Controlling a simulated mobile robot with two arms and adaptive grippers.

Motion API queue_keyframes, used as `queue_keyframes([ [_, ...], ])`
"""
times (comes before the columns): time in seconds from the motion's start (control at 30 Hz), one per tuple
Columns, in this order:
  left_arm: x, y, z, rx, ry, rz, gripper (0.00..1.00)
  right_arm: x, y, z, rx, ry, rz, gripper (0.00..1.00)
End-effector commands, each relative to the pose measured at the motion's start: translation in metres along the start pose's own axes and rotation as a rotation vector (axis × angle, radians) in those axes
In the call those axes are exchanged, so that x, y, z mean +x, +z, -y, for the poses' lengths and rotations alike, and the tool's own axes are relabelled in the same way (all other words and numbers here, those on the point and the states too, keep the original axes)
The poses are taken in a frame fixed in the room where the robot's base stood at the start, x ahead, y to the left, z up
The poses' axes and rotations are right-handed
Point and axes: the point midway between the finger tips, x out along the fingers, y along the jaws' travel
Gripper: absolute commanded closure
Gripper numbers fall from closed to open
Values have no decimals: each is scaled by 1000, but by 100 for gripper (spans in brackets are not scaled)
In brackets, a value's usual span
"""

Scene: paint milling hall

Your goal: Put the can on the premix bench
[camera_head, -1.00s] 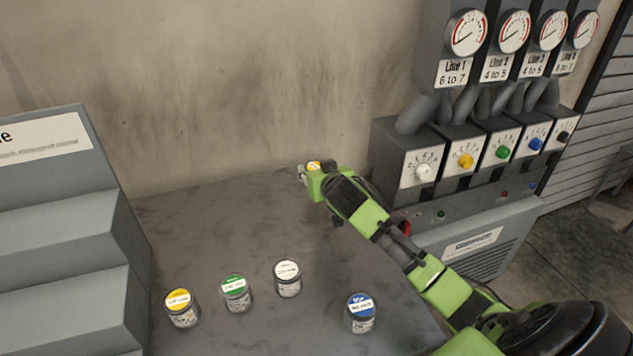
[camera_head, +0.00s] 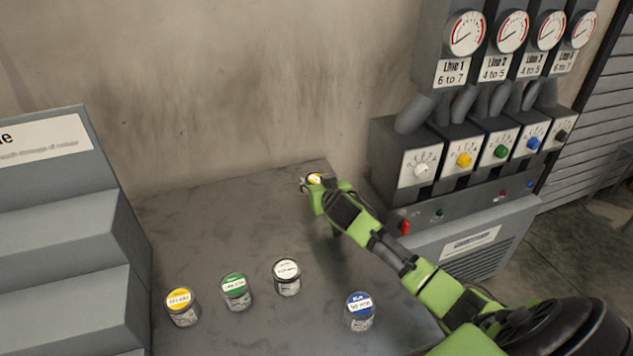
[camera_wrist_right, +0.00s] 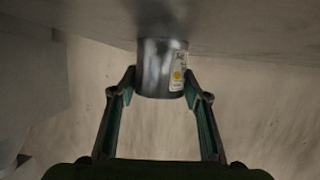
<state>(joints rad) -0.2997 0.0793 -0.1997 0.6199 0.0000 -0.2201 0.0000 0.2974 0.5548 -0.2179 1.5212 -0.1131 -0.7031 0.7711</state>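The can (camera_head: 315,178), with a yellow and white lid, is at the back right corner of the grey premix bench (camera_head: 225,225). My right gripper (camera_head: 312,183) has its fingers around it. In the right wrist view the can (camera_wrist_right: 160,68) is a grey metal cylinder with a yellow-dotted label. The two fingers of the right gripper (camera_wrist_right: 162,85) press on its opposite sides. Its far end meets or nearly meets the bench surface (camera_wrist_right: 90,12); I cannot tell if it rests there. My left gripper is out of view.
Yellow (camera_head: 181,307), green (camera_head: 236,292), white (camera_head: 287,277) and blue (camera_head: 360,311) lidded cans stand along the bench front. A grey stepped rack (camera_head: 70,235) is at left. A control unit with knobs (camera_head: 470,165) is at right. The bench's middle and back left are clear.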

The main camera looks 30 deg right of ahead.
Motion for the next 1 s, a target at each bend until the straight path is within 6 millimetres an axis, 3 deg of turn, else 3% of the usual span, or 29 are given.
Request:
queue_keyframes([
  [0.53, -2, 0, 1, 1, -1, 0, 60, -8, -3, 0, -1, 0, 0, 42],
  [1.0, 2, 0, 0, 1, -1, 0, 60, -84, -2, 0, -1, -1, 0, 42],
])
